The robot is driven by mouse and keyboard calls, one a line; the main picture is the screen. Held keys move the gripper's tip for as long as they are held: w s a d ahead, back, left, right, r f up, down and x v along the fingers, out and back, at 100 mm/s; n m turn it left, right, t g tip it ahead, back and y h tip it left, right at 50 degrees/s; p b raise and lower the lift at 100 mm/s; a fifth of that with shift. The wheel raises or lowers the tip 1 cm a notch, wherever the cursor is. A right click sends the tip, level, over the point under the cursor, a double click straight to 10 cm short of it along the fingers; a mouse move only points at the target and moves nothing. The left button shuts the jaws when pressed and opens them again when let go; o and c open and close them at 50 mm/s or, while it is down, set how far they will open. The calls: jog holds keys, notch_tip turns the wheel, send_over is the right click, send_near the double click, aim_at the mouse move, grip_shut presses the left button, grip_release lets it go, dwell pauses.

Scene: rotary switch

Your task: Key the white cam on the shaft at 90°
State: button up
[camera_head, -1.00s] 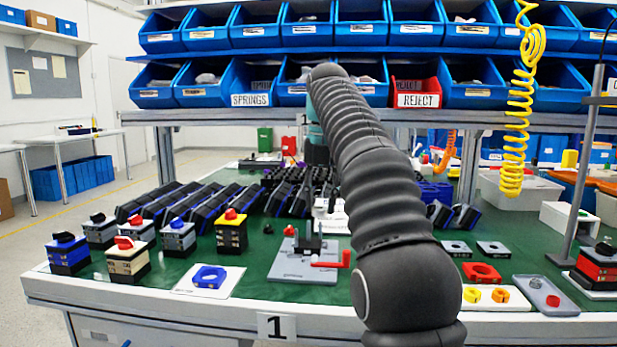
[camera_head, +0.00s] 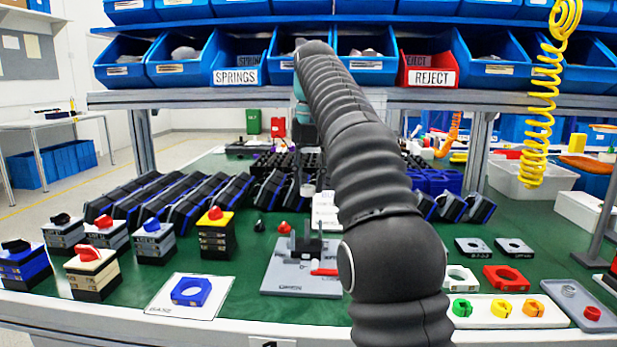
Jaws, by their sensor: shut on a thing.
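My arm crosses the middle of the head view, and its black sleeve hides much of the workspace behind it. My gripper (camera_head: 309,172) is partly visible, small and dark, beyond the arm's far end. A small white piece, apparently the white cam (camera_head: 308,190), shows at its fingertips, above the far part of the green bench. The fingers are too small to see clearly. A grey fixture plate (camera_head: 285,277) with black upright parts (camera_head: 305,243) and a red lever (camera_head: 324,271) lies nearer on the bench. The arm covers its right side; I cannot make out the shaft.
A blue ring part (camera_head: 190,291) lies on a white BASE card (camera_head: 163,306). Several switch blocks (camera_head: 215,238) stand at left. Green (camera_head: 462,307), yellow (camera_head: 502,308) and orange (camera_head: 533,308) cams lie on a white tray at right. Red (camera_head: 506,278) and white (camera_head: 457,277) plates lie behind.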

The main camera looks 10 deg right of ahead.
jog(key=shift+a+f, duration=0.15)
jog(key=shift+f, duration=2.05)
jog(key=shift+n, duration=0.3)
jog(key=shift+f+b, duration=0.75)
jog(key=shift+f, duration=0.4)
jog(key=o, duration=1)
